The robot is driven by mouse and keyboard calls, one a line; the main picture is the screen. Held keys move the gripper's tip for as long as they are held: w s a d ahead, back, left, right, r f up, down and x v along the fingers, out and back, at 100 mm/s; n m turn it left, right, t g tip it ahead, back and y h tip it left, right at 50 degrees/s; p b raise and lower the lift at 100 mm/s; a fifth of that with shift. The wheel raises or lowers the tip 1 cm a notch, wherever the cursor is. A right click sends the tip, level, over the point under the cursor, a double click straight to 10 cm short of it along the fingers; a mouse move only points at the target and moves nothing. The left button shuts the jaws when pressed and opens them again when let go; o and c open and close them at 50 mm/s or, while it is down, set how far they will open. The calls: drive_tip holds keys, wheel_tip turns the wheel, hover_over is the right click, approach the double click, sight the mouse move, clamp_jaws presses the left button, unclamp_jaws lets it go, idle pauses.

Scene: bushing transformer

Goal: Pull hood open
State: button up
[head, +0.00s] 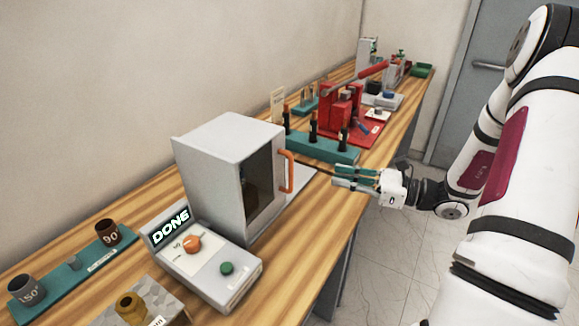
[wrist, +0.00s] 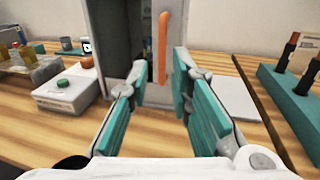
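The hood is a grey box (head: 215,165) on the wooden bench, with a dark glass door (head: 262,178) that looks shut. Its orange vertical handle (head: 287,171) is on the door's right side. My gripper (head: 340,177) is to the right of the handle, over the bench's front edge, apart from it. In the wrist view the handle (wrist: 163,47) stands ahead, between and beyond the teal fingers of my gripper (wrist: 161,90). The fingers are spread apart with nothing between them. The hood's front also shows in the wrist view (wrist: 112,40), and its top is cut off.
A control box (head: 205,262) with a DONE display, orange knob and green button stands in front of the hood. A teal rack (head: 325,146) with dark-topped bottles and a red press (head: 345,105) stand beyond it. A teal holder with cups (head: 75,265) lies at left.

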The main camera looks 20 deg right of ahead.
drive_tip(key=p, duration=0.1)
hover_over(291, 188)
drive_tip(key=shift+w+d, duration=0.1)
drive_tip(key=shift+w, duration=0.25)
drive_tip(key=shift+c, duration=0.6)
clamp_jaws()
